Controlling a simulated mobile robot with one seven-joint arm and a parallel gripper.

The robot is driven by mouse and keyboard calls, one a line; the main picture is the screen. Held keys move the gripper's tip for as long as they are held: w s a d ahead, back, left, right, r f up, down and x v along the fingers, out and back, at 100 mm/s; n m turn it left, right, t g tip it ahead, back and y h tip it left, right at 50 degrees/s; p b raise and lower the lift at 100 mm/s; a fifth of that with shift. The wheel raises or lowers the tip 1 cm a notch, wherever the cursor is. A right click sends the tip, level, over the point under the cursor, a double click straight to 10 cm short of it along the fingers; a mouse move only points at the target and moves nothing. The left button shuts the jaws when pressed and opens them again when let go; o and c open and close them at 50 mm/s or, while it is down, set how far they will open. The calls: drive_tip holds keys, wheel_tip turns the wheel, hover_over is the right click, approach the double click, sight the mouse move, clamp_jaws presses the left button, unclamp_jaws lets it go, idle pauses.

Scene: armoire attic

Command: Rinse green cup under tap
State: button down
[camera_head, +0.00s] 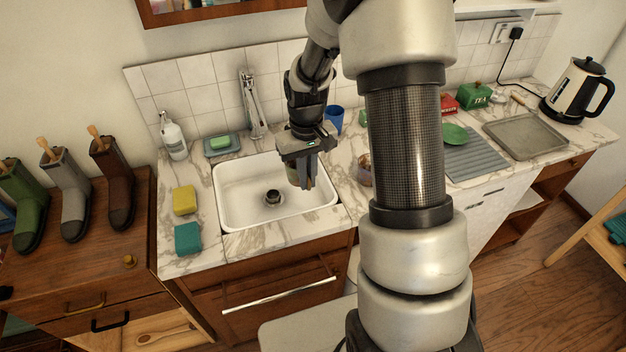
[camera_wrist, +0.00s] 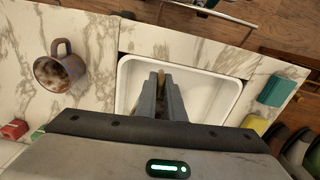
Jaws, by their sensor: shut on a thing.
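My gripper (camera_head: 303,184) points down over the right part of the white sink (camera_head: 232,206), with its fingers nearly together. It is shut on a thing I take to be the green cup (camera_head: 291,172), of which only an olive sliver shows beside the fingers. In the wrist view a small yellowish edge shows between the fingertips (camera_wrist: 161,78); the rest is hidden. The metal tap (camera_head: 251,104) stands behind the sink, left of my gripper and apart from it. I cannot see water running.
A stained mug (camera_wrist: 60,72) stands on the counter beside the sink. A blue cup (camera_head: 333,118) stands behind. A yellow sponge (camera_head: 184,200), teal sponge (camera_head: 188,238) and soap bottle (camera_head: 173,138) are left of the sink. A green dish (camera_head: 454,134) lies on the grey mat (camera_head: 475,160).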

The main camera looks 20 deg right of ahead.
drive_tip(key=w+a+f, duration=0.2)
drive_tip(key=w+a, duration=0.4)
drive_tip(key=w, duration=0.4)
drive_tip(key=shift+a+f+b, duration=0.15)
drive_tip(key=shift+a+b, duration=0.05)
drive_tip(key=shift+b, duration=0.25)
drive_tip(key=shift+d, duration=0.2)
idle(0.4)
drive_tip(key=shift+w+d, duration=0.3)
drive_tip(key=shift+d, duration=0.05)
drive_tip(key=shift+a, duration=0.1)
drive_tip(key=shift+s+a, duration=0.35)
drive_tip(key=shift+a, duration=0.1)
drive_tip(key=shift+d, duration=0.1)
drive_tip(key=shift+w+d, duration=0.35)
drive_tip(key=shift+d, duration=0.1)
idle(0.3)
drive_tip(key=shift+s+d+b, duration=0.2)
drive_tip(key=shift+s+d, duration=0.5)
drive_tip(key=shift+s, duration=0.45)
drive_tip(key=shift+s+d+b, duration=0.15)
drive_tip(key=shift+s+d, duration=0.6)
drive_tip(key=shift+s, duration=0.35)
drive_tip(key=shift+s+d+b, duration=0.2)
drive_tip(key=shift+s+d, duration=0.5)
drive_tip(key=shift+s, duration=0.45)
